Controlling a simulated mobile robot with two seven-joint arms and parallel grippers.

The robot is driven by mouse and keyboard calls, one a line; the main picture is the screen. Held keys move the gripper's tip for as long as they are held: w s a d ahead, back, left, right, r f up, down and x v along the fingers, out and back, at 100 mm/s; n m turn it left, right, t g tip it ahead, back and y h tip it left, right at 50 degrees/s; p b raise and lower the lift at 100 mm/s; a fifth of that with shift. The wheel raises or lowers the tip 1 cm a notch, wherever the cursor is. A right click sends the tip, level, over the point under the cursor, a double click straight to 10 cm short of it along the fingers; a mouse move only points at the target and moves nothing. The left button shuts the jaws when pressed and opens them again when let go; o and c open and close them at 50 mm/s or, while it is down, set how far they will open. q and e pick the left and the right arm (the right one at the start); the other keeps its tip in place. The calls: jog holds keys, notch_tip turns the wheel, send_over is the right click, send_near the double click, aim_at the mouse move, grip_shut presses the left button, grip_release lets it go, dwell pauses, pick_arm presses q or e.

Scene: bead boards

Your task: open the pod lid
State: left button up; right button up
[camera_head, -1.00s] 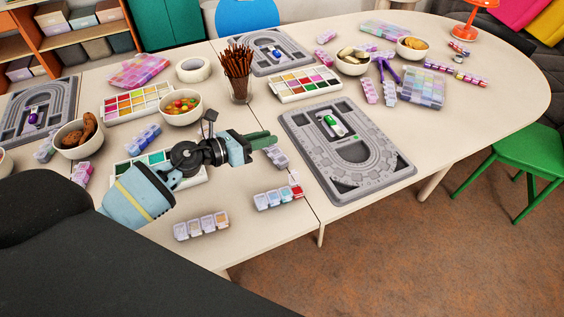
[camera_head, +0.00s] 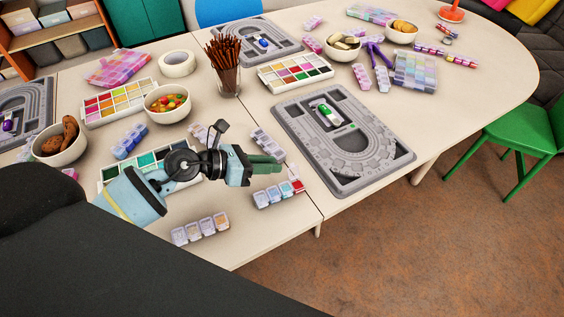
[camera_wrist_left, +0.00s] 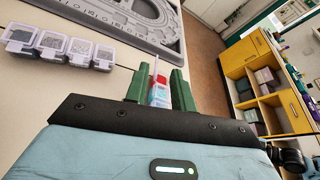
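A row of small clear-lidded pods (camera_head: 274,195) lies on the table near its front edge, with a red pod (camera_head: 298,185) at its right end. A thin pale flap stands up at the red pod; I cannot tell for sure that it is its lid. My left gripper (camera_head: 268,166) is just above and behind this row, apart from it in the head view. In the left wrist view the green fingers (camera_wrist_left: 160,88) are apart, with red and blue pods (camera_wrist_left: 158,93) visible between them, partly hidden. My right gripper is not in view.
A grey bead board (camera_head: 340,140) lies right of the gripper. Another pod row (camera_head: 267,144) is behind the gripper, and another (camera_head: 200,228) in front to the left. A paint palette (camera_head: 150,165) lies under my left arm. Bowls and a pencil cup (camera_head: 226,80) stand farther back.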

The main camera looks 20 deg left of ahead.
aim_at(294, 172)
pick_arm(q)
jog(key=shift+x, duration=2.05)
jog(key=shift+c, duration=0.2)
grip_shut()
